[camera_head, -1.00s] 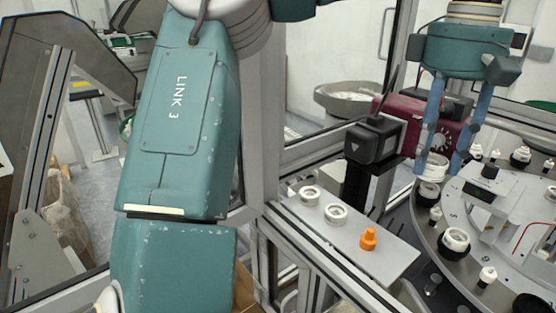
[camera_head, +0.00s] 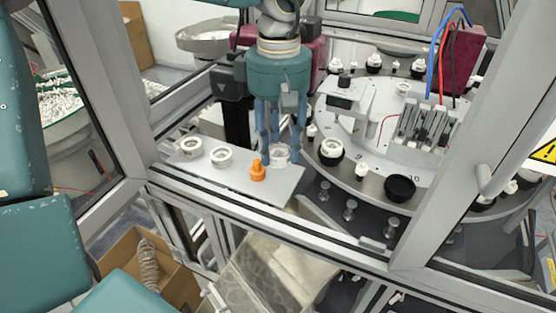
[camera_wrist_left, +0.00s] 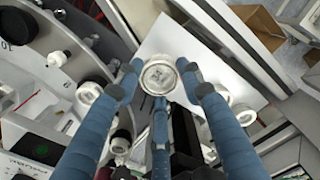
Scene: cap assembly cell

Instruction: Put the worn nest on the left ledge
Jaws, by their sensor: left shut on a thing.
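My left gripper (camera_head: 280,148), with blue fingers, is shut on the worn nest (camera_head: 280,156), a white ring. It holds it at the right end of the left ledge (camera_head: 282,186), a light grey plate; I cannot tell whether the nest touches the plate. In the left wrist view the nest (camera_wrist_left: 158,77) sits between the fingertips (camera_wrist_left: 160,85), its round face showing. Two similar white rings, one at the far left (camera_head: 190,146) and one nearer the middle (camera_head: 221,157), stand on the ledge. My right gripper is not in view.
The round turntable (camera_head: 350,178) with several nests and a black cup (camera_head: 399,188) lies to the right. A frame bar (camera_head: 250,212) runs along the front.

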